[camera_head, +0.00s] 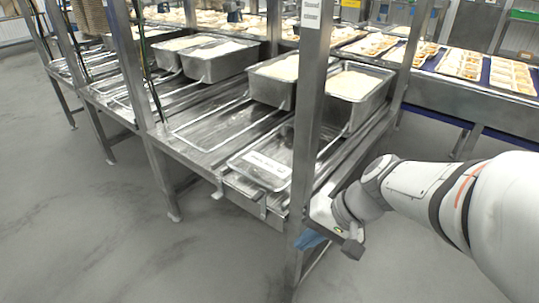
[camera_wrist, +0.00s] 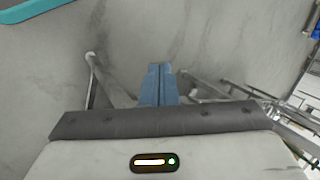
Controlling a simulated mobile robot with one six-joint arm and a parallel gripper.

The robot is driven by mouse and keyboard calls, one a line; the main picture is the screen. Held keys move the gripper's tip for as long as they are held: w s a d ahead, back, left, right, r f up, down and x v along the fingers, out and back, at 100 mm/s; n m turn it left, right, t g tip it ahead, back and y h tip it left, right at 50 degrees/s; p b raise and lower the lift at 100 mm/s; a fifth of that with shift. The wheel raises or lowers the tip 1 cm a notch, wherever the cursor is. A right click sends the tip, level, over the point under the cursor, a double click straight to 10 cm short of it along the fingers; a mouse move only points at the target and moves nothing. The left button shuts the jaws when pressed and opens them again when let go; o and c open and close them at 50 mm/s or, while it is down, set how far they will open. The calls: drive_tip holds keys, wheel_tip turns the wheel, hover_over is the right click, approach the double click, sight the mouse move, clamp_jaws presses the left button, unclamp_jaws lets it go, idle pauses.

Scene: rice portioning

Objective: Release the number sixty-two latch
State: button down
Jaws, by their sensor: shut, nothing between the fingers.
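My gripper (camera_head: 308,240) is at the right of the steel rack in the head view, low beside its front upright post. Part of it is hidden by the post. In the wrist view its blue fingers (camera_wrist: 160,70) are together and empty, pointing over the grey floor. Small metal tabs (camera_head: 217,189) stick out along the front edge of the rack; they may be latches, but no number on them can be read. I cannot tell which one is number sixty-two.
The steel post (camera_head: 307,100) stands right by my gripper. A shallow tray with a white label (camera_head: 265,165) lies on the rack's front rails. Deep metal pans of rice (camera_head: 355,85) stand further back. A conveyor (camera_head: 480,98) runs behind. The floor (camera_head: 90,230) in front is clear.

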drive_tip(key=w+d+f+m+t+y+b, duration=0.2)
drive_tip(key=w+f+m+t+y+b, duration=0.3)
drive_tip(key=w+f+t+b, duration=0.3)
drive_tip(key=w+f+b, duration=0.3)
drive_tip(key=w+b, duration=0.2)
drive_tip(key=w, duration=0.2)
drive_tip(key=shift+d+m+t+y, duration=0.3)
drive_tip(key=shift+d+m+y, duration=0.05)
drive_tip(key=shift+m+y, duration=0.05)
drive_tip(key=shift+a+f, duration=0.1)
drive_tip(key=shift+a, duration=0.05)
drive_tip(key=b+x, duration=0.2)
drive_tip(key=x, duration=1.2)
drive_tip(key=shift+b, duration=0.4)
